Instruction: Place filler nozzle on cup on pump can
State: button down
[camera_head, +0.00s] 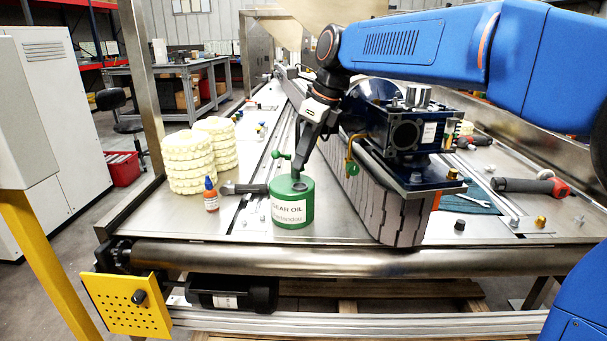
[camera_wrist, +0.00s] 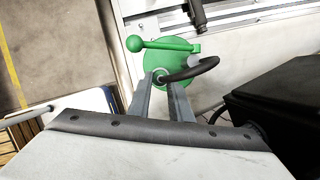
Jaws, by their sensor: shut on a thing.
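The green pump can (camera_head: 293,208), labelled gear oil, stands upright on the metal conveyor surface. Its green pump lever with a ball end (camera_head: 281,155) rises at the back. In the wrist view, the can's round green top (camera_wrist: 165,60) lies beyond the fingertips, with the lever (camera_wrist: 160,44) across it. My gripper (camera_head: 302,168) points down over the can top and is shut on the filler nozzle. In the wrist view, a dark curved spout (camera_wrist: 200,69) runs right from between the fingertips (camera_wrist: 163,80). The fingers partly hide the cup; I cannot tell whether the nozzle touches it.
A large ribbed block (camera_head: 390,200) under a blue gearbox (camera_head: 405,130) stands close on the right.

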jog(key=shift+f, duration=2.3)
jog(key=shift+w+f, duration=0.15)
jog(key=shift+f, duration=0.2)
jog(key=shift+f, duration=0.15)
jog(key=c, duration=1.6)
grip_release()
jog(key=v, duration=1.2)
